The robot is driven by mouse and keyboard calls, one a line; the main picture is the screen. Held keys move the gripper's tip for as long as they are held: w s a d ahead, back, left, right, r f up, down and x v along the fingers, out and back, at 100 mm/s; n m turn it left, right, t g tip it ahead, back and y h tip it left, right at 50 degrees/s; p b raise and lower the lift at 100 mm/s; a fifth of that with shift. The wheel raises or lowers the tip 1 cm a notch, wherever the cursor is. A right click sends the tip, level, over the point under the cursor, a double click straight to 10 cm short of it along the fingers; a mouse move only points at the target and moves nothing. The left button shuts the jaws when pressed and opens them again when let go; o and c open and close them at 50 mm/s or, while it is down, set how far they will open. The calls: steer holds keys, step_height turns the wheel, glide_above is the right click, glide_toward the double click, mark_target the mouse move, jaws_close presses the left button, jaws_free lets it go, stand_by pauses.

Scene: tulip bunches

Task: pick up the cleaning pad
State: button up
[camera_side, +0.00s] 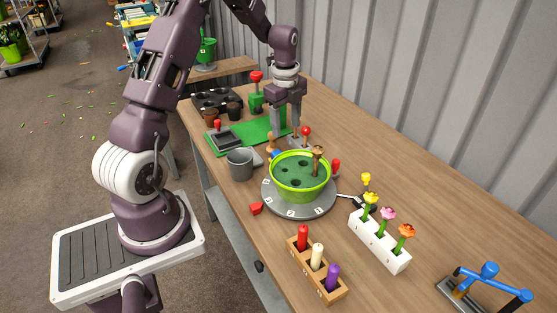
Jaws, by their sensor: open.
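My gripper (286,129) points straight down over the far part of the wooden table, behind the green pot. Its two fingers are apart, with nothing seen between them. Their tips are near the right edge of a green mat (257,130). I cannot tell for certain which thing is the cleaning pad. A small piece with a red knob (306,131) stands just right of the fingers, its lower part partly hidden. A shallow grey tray (224,139) with another red knob lies on the mat, left of the gripper.
A lime-green pot (299,194) sits on a grey turntable (291,211) in front of my gripper. A grey cup (240,164) stands left of it. A white flower holder (380,243) and a wooden peg rack (322,278) are nearer.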

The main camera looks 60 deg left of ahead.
steer(key=m, duration=0.2)
glide_above(278, 154)
steer(key=shift+g, duration=0.3)
step_height(278, 154, down, 6)
steer(key=shift+w+d+f, duration=0.1)
step_height(278, 154, down, 7)
steer(key=shift+f, duration=0.2)
jaws_close()
